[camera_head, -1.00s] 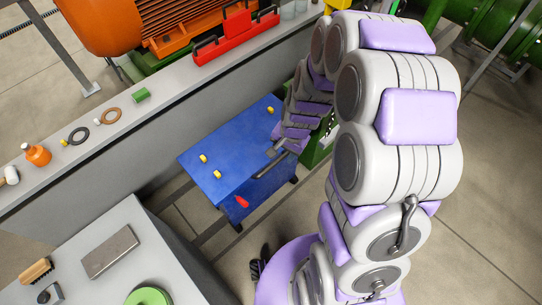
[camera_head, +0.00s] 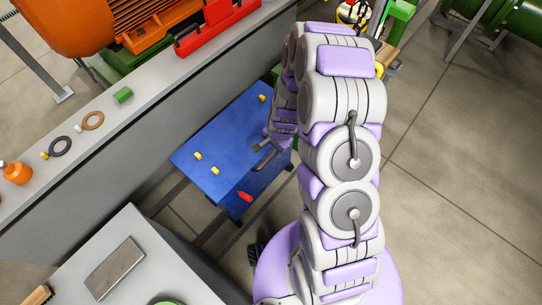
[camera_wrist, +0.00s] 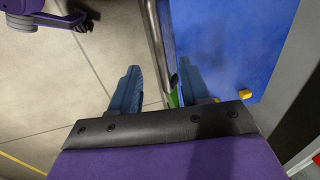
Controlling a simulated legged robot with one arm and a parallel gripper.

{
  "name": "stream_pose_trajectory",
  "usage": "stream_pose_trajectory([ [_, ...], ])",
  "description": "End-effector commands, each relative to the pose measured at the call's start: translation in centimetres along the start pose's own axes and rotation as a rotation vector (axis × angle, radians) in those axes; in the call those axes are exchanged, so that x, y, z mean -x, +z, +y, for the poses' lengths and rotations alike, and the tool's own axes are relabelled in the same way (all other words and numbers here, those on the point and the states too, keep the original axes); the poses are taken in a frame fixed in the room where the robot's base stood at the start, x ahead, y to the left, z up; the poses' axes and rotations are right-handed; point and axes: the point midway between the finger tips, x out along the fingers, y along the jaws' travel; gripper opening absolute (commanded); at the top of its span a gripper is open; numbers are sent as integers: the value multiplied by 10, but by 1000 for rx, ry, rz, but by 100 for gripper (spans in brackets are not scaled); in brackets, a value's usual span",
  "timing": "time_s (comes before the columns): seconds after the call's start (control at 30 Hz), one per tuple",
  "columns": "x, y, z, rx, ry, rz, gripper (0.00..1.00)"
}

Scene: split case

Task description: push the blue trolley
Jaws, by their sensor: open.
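My gripper is at the trolley's right side in the head view, mostly hidden by my arm. In the wrist view my gripper (camera_wrist: 158,88) is open, with one blue-grey finger on each side. The trolley's blue top (camera_wrist: 225,35) fills the right there. A grey metal bar (camera_wrist: 156,40) runs along its edge and ends between the fingers in the picture. I cannot tell whether they touch it.
A nearer grey table (camera_head: 150,250) stands at lower left. Open tiled floor (camera_head: 450,200) lies to the right.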

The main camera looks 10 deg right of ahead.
Motion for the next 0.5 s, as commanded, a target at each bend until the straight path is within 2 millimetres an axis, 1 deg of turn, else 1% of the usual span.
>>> stream_pose_trajectory([
  [0.03, -13, 0, 2, -1, 3, -4, 46],
  [0.3, -61, -7, 9, -5, -4, -17, 46],
  [0.5, -86, -5, 5, -5, -5, -10, 46],
])
